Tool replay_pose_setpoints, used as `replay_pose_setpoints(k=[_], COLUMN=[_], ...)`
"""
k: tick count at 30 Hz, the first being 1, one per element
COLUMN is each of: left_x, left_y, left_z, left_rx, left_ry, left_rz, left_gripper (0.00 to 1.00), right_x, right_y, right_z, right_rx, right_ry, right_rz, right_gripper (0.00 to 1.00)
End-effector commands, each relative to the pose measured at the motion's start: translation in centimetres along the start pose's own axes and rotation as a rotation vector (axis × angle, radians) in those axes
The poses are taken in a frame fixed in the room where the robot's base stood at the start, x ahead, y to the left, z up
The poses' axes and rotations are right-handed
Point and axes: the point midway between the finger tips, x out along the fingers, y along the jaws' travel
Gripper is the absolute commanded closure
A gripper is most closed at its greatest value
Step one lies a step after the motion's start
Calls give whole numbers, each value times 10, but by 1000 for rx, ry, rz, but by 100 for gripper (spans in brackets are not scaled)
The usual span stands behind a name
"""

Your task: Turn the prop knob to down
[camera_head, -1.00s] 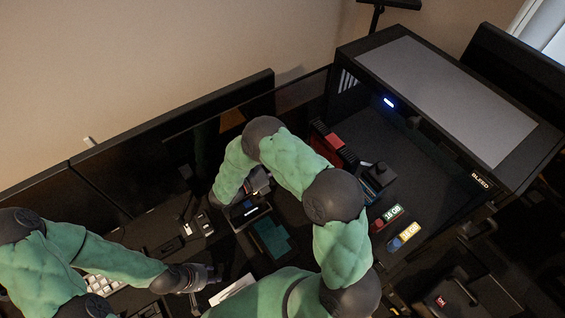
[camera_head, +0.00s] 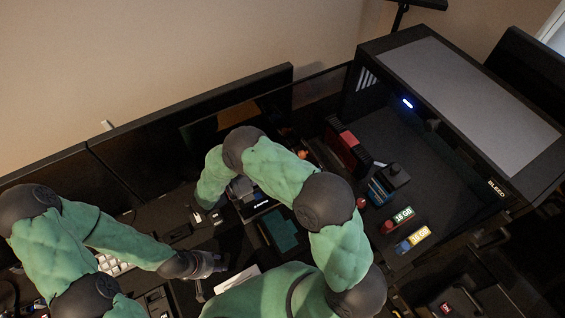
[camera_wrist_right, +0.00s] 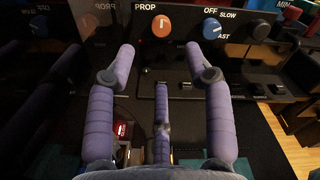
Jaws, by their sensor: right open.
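The prop knob (camera_wrist_right: 161,26) is a round orange knob with a white mark pointing up, under the PROP label on a dark panel in the right wrist view. My right gripper (camera_wrist_right: 160,53) is open, its two purple outer fingers spread to either side below the knob and a third finger between them lower down. It appears apart from the knob. In the head view the right gripper (camera_head: 243,190) is partly hidden by its own arm, and the knob cannot be made out. My left gripper (camera_head: 212,264) is low at the left; its fingers are unclear.
Small switches line the panel below. A black computer case (camera_head: 450,120) stands at right in the head view.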

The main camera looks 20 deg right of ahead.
Motion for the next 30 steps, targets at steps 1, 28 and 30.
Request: replay_pose_setpoints(k=[1,28,30], left_x=[0,0,0], left_y=[0,0,0], left_z=[0,0,0], left_rx=[0,0,0], left_ry=[0,0,0], left_rz=[0,0,0], left_gripper=[60,60,60], right_x=[-8,-22,-22], right_y=[0,0,0], right_z=[0,0,0], right_rx=[1,-1,-1], right_ry=[-1,0,0], right_rz=[2,0,0], right_gripper=[48,48,48])
